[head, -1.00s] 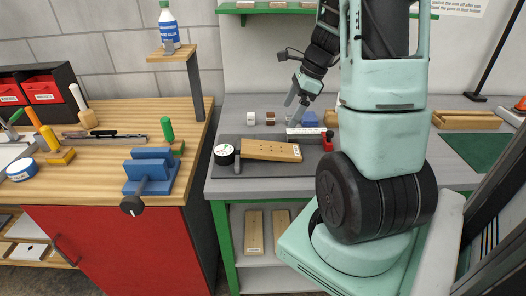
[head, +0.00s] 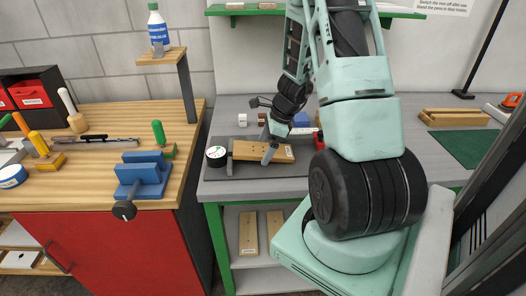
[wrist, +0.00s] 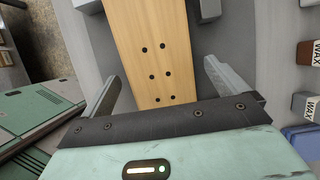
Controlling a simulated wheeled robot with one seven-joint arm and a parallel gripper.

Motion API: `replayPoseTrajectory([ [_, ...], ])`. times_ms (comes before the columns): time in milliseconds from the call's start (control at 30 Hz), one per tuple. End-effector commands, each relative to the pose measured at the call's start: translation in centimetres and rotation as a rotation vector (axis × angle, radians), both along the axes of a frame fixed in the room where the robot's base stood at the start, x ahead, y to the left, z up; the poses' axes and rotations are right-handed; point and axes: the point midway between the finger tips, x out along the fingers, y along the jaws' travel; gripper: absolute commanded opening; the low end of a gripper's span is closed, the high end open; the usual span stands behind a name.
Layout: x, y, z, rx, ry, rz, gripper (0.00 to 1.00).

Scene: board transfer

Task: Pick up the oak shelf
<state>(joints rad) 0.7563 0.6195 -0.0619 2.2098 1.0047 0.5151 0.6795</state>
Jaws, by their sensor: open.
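The oak shelf, a light wooden board with several dark holes (head: 278,152), lies flat on a dark grey mat (head: 241,171) on the grey bench. In the wrist view the shelf (wrist: 150,40) runs from the top edge down between the fingers. My gripper (head: 267,156) is over the shelf in the head view, and its jaws hide part of it. In the wrist view my gripper (wrist: 161,82) is open, with one finger on each side of the shelf. Whether the fingers touch it or are down at its height I cannot tell.
A black roll with a white face (head: 216,156) stands at the shelf's left end. A blue block (head: 301,119) and small wax blocks (wrist: 306,103) are beside it. A blue vise (head: 141,174) is on the left workbench.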

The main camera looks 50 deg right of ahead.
Motion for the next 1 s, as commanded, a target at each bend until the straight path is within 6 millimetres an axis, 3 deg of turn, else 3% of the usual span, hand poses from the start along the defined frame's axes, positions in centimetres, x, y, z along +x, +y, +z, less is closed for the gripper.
replayPoseTrajectory([
  [300, 0.2, 0.1, -0.5, -0.001, 0.000, -0.001, 0.95],
  [467, 0.2, 0.1, -0.5, -0.001, 0.000, -0.001, 0.51],
  [567, 0.2, 0.1, -0.5, 0.000, 0.000, -0.001, 0.41],
  [800, 0.2, 0.1, -0.1, -0.002, -0.001, 0.000, 0.41],
  [1000, 0.3, 0.1, 3.0, -0.005, -0.004, 0.003, 0.41],
])
